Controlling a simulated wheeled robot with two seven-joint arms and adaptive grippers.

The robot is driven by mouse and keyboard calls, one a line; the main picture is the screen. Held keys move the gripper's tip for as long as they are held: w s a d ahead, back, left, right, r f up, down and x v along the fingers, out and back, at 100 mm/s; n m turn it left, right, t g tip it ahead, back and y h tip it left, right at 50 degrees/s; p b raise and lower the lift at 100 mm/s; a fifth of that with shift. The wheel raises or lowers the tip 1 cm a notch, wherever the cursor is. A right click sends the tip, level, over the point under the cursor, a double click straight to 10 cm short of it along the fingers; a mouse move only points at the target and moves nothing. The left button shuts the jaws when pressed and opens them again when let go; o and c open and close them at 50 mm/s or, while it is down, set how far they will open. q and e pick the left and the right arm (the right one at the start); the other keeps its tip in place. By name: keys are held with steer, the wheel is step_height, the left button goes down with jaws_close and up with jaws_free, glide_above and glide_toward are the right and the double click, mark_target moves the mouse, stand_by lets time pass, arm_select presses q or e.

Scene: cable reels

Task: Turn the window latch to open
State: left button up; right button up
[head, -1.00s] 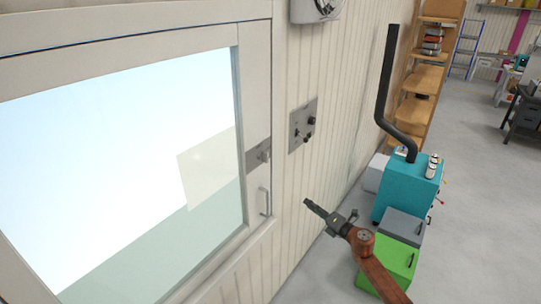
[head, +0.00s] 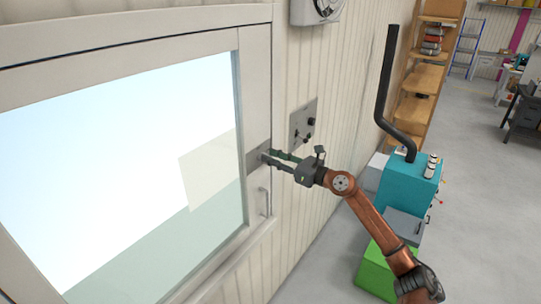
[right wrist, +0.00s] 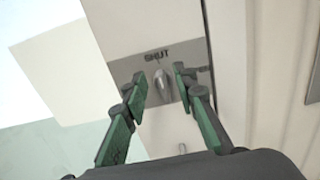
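The window latch is a small grey knob (right wrist: 162,88) on a metal plate (right wrist: 154,60) on the window frame. The plate reads "SHUT" above the knob. My right gripper (right wrist: 160,78) is open, with one green-and-black finger on each side of the knob and a gap showing on both sides. In the head view the right gripper (head: 268,155) reaches the plate (head: 254,160) from the right, and its fingertips cover most of the knob. My left gripper is not in view.
A vertical pull handle (head: 264,202) sits below the latch. A grey switch panel (head: 303,122) is on the wall just right of the gripper. A teal machine (head: 406,190) with a black pipe and a green box (head: 374,270) stand along the wall.

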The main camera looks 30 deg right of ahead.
steer(key=shift+w+a, duration=0.15)
steer(key=shift+w, duration=0.3)
steer(key=shift+c, duration=0.2)
jaws_close()
